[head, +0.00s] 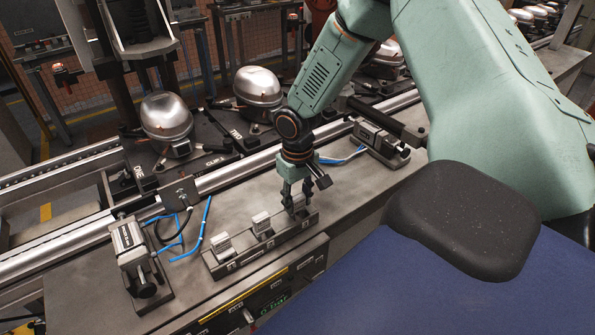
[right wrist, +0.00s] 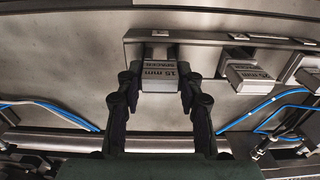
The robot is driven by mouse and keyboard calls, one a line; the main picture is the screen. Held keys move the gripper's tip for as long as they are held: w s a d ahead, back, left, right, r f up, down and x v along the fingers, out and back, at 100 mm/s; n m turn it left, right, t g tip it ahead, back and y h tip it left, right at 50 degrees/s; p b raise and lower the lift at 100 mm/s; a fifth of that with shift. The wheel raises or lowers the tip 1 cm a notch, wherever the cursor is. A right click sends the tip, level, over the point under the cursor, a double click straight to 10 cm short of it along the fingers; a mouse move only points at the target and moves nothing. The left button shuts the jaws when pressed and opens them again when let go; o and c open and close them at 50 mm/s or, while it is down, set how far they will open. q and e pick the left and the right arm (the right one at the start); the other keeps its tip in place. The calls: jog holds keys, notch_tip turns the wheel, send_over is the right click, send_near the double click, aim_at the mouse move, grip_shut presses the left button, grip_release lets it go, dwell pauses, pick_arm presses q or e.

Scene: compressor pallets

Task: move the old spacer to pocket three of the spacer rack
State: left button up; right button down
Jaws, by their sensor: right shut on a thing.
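The spacer rack (head: 238,259) is a long grey bar on the bench with a row of pockets. My right gripper (head: 298,204) is at its right-end pocket, pointing down. In the right wrist view its fingers (right wrist: 160,98) are shut on the sides of a grey block marked "15 mm spacer" (right wrist: 160,77). This spacer is upright at the rack; I cannot tell whether it is fully seated. Two other spacers stand in the rack, one in the middle (head: 262,223) and one at the left (head: 221,244). My left gripper is not in view.
A clamp block (head: 129,245) stands left of the rack, and another (head: 381,143) stands at the back right. Blue hoses (head: 205,228) lie behind the rack. A rail (head: 235,174) runs behind, with silver compressors (head: 167,116) on pallets beyond. Bench left of the rack is partly clear.

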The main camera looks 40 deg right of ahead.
jog(key=c, duration=0.8)
grip_release()
jog(key=shift+r, duration=0.1)
notch_tip(320, 180, up, 12)
jog(key=shift+f, duration=0.1)
